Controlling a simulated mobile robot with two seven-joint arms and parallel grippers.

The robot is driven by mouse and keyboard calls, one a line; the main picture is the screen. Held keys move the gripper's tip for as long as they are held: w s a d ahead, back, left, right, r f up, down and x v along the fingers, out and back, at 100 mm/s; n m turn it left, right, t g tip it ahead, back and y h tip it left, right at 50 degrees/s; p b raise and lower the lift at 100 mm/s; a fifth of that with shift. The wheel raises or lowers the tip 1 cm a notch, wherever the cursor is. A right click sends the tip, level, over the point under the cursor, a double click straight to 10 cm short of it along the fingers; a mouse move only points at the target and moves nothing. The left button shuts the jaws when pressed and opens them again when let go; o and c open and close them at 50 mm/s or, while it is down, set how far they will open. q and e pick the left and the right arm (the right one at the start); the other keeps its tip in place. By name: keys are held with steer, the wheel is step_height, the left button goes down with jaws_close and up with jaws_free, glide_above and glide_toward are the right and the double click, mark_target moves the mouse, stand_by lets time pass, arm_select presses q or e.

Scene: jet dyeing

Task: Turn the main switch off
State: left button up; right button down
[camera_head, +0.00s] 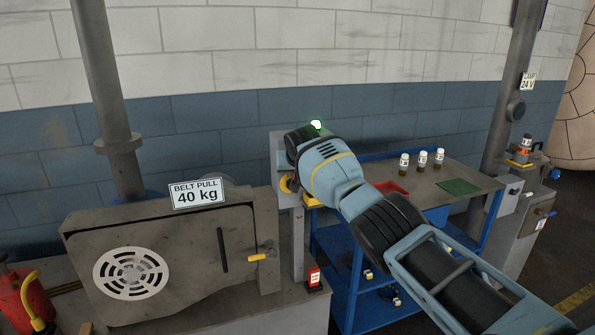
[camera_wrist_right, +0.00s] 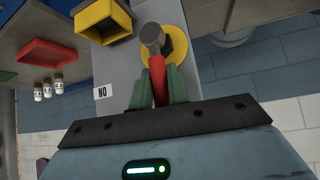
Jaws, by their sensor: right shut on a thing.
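The main switch has a red handle (camera_wrist_right: 158,75) with a grey end (camera_wrist_right: 152,36), in front of a round yellow plate (camera_wrist_right: 177,48) on a grey box. My right gripper (camera_wrist_right: 160,88) is shut on the red handle, with one green finger on each side. In the head view, the grey switch box (camera_head: 279,145) stands by the wall, and a sliver of the yellow plate (camera_head: 285,184) shows. My right arm and wrist hide the handle and fingertips there. My left gripper is not in view.
A machine with a "BELT PULL 40 kg" sign (camera_head: 198,192) stands left of the switch box. A blue cart (camera_head: 345,290) to the right bears a red tray (camera_head: 391,188) and small bottles (camera_head: 422,160). A yellow bin (camera_wrist_right: 103,22) hangs close to the switch.

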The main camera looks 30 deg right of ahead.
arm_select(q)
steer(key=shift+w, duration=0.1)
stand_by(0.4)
arm_select(e)
steer(key=c, duration=1.6)
jaws_free()
steer(key=shift+a, duration=0.1)
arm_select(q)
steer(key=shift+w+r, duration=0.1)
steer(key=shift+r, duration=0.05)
